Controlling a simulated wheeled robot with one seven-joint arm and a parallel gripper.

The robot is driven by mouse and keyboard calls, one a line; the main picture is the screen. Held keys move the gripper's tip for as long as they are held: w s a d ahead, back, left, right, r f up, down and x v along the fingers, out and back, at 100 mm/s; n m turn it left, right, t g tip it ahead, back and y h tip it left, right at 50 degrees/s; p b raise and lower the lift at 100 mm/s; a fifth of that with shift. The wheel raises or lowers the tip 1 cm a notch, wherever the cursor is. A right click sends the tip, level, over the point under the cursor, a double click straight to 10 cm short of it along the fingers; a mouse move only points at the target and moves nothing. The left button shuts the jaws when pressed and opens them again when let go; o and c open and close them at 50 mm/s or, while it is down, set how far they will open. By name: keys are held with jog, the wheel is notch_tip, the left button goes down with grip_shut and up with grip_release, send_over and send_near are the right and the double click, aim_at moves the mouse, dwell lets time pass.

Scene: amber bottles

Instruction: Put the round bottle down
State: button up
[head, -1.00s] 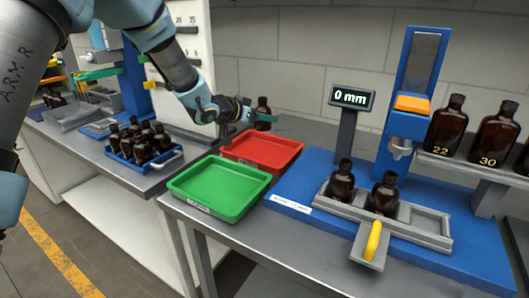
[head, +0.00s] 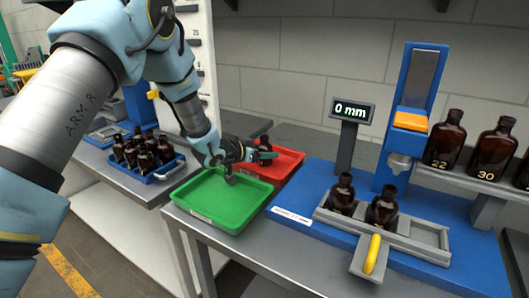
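My gripper (head: 262,156) is low over the red tray (head: 288,163), near the edge it shares with the green tray (head: 217,207). It appears shut on a dark amber bottle (head: 264,141), the round bottle. Only the bottle's upper part shows; the fingers hide the rest. I cannot tell whether its base touches the tray floor. The green tray is empty apart from a part of my wrist showing over it.
Several amber bottles stand in a blue rack (head: 164,172) at left. Two bottles (head: 341,193) (head: 382,208) stand in a grey fixture on the blue gauge station, whose display (head: 351,109) reads 0 mm. Large numbered bottles (head: 444,140) stand on a shelf at right.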

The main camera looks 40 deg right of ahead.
jog(key=o, duration=0.5)
jog(key=shift+c, duration=0.2)
jog(key=shift+r, duration=0.1)
jog(key=b+v, duration=0.3)
jog(key=v, duration=0.9)
